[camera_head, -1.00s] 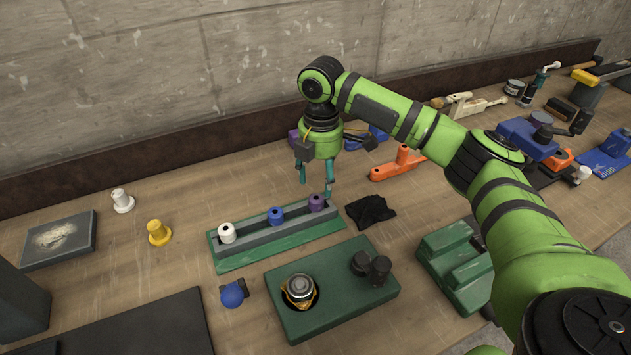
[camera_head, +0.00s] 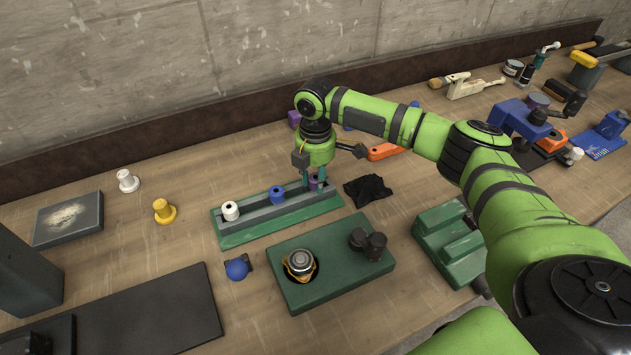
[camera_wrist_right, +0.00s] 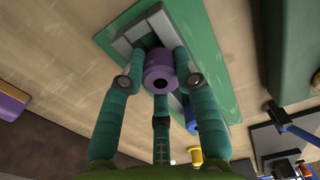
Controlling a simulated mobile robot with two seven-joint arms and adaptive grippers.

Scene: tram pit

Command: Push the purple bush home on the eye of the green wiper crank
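The purple bush (camera_head: 314,183) stands at the right end of the bush rack (camera_head: 235,238), a grey channel on a green base. It also shows in the right wrist view (camera_wrist_right: 159,72), with its bore facing the camera. My right gripper (camera_head: 314,177) is over that end, pointing down. Its teal fingers (camera_wrist_right: 159,70) lie against both sides of the bush and look shut on it. The bush is still in the channel. A green plate (camera_head: 345,275) with a round opening and a metal part in it lies in front. I cannot clearly identify the green wiper crank's eye. My left gripper is not in view.
A white bush (camera_head: 230,211) and a blue bush (camera_head: 277,194) share the rack. A black cloth (camera_head: 368,190) lies right of it.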

